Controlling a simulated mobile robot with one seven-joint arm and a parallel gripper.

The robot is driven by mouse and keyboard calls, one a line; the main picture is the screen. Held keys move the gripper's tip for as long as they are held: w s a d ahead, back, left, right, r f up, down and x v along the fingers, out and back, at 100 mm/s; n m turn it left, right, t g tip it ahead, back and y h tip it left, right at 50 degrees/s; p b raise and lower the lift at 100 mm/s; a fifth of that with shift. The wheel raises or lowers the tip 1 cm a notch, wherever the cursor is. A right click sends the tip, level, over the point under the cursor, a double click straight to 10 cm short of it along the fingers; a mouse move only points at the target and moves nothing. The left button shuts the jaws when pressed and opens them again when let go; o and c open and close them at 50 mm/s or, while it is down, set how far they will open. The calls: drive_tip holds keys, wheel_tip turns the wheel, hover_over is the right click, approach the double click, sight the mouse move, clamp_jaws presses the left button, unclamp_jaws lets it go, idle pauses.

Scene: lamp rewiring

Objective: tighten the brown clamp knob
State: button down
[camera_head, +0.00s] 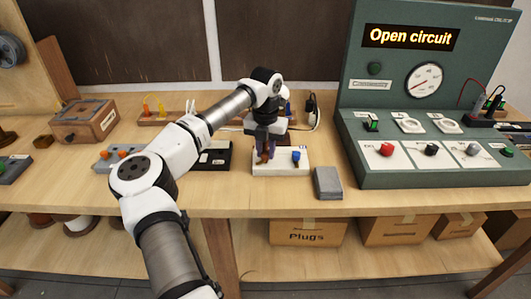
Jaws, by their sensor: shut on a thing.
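The brown clamp knob (264,158) stands on the left part of a white terminal block (285,170) near the middle of the bench. A blue knob (296,156) stands to its right on the same block. My gripper (265,150) points down over the brown knob and is shut on it. The fingers hide much of the knob, so I cannot tell how far it is turned. The wires at the block are mostly hidden behind my gripper.
A grey box (328,183) lies just right of the block. A green test panel (430,120) reads "Open circuit". A black tray (214,157) and a grey block with orange knobs (122,157) are to the left. A black plug (311,103) is behind.

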drive_tip(key=m+b, duration=0.1)
drive_tip(key=m, duration=0.9)
drive_tip(key=shift+r, duration=0.1)
drive_tip(key=m, duration=0.3)
drive_tip(key=shift+d+m, duration=0.1)
drive_tip(key=shift+m, duration=0.3)
drive_tip(key=m, duration=0.5)
drive_tip(key=shift+s, duration=0.1)
drive_tip(key=m, duration=0.5)
drive_tip(key=shift+m+p, duration=0.4)
drive_tip(key=c, duration=1.2)
unclamp_jaws()
